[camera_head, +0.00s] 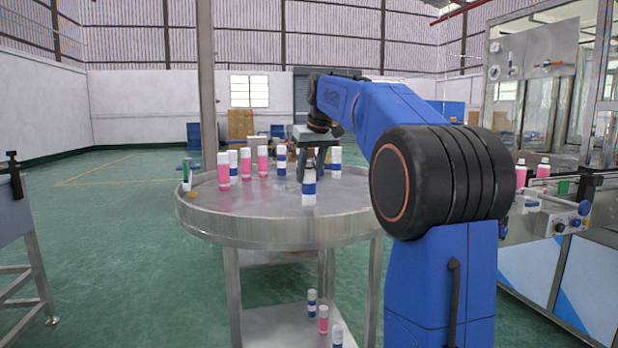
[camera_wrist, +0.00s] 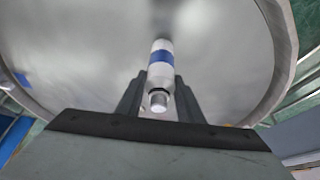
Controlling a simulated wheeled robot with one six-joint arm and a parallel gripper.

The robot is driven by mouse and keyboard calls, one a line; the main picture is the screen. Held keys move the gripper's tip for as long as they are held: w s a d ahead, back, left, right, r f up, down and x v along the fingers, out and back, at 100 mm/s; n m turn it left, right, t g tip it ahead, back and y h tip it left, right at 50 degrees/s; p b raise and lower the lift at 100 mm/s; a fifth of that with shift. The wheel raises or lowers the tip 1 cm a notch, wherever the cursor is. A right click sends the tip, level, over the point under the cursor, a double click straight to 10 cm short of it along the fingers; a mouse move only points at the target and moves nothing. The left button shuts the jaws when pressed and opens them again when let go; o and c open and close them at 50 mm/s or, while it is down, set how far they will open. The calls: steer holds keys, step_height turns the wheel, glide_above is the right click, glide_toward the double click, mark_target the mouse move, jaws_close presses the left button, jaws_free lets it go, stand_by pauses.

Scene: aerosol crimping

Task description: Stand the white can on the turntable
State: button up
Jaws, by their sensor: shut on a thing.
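A white can with a blue band (camera_head: 309,190) is upright at the turntable's near half. It also shows between my fingers in the wrist view (camera_wrist: 161,58), with its cap end toward the camera. My gripper (camera_head: 313,172) comes down from above and is shut on this can; its fingers (camera_wrist: 158,88) lie on either side of it. The round steel turntable (camera_head: 250,212) lies below. I cannot tell whether the can's base touches the surface or hangs just above it.
Several pink cans (camera_head: 223,170) and white-and-blue cans (camera_head: 336,162) stand behind on the turntable. Its front left surface is clear. More cans (camera_head: 323,318) stand on the lower shelf. A glazed machine (camera_head: 540,75) with a conveyor is at the right.

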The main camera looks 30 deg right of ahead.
steer(key=shift+f, duration=0.6)
steer(key=shift+f, duration=0.15)
steer(key=o, duration=1.3)
steer(key=v, duration=1.2)
